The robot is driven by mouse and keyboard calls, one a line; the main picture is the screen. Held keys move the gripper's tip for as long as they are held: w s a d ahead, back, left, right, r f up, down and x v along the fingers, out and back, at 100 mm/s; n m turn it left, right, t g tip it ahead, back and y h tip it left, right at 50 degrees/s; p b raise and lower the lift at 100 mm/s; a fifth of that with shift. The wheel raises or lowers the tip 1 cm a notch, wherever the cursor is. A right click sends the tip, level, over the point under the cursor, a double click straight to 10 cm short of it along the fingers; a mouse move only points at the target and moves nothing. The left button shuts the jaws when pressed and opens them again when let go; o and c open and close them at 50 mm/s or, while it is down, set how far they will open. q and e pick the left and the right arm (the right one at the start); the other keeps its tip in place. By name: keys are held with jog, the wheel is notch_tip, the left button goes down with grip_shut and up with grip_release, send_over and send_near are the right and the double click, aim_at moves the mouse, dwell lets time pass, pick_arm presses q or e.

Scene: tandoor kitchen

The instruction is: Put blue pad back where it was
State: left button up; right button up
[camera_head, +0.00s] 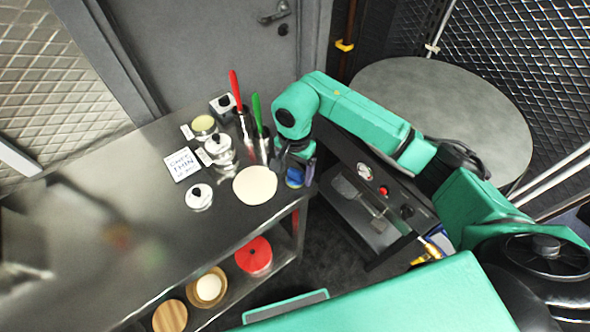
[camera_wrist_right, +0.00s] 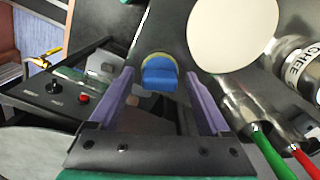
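The blue pad (camera_head: 294,178), with a yellowish curved edge, shows at the right edge of the steel counter, beside a pale round flatbread (camera_head: 255,185). In the right wrist view the pad (camera_wrist_right: 160,76) lies between and beyond my two purple fingers, with a gap on each side. I cannot tell whether it rests on the counter's edge or hangs at its side. My right gripper (camera_head: 297,166) is open and points down over it; in the right wrist view the open gripper (camera_wrist_right: 158,84) holds nothing. My left gripper is out of view.
Close by stand metal containers with a red-handled (camera_head: 235,90) and a green-handled tool (camera_head: 257,112). Lidded jars (camera_head: 199,197) and a white note (camera_head: 182,164) sit farther left. A black unit with knobs (camera_head: 385,190) stands right of the counter; a round table (camera_head: 440,95) is behind.

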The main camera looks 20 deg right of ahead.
aim_at(295, 171)
jog(key=shift+r, duration=0.4)
notch_tip(295, 171, up, 8)
jog(key=b, duration=0.3)
jog(key=shift+w+r, duration=0.1)
jog(key=shift+r, duration=0.1)
notch_tip(295, 171, up, 3)
jog(key=shift+r, duration=0.1)
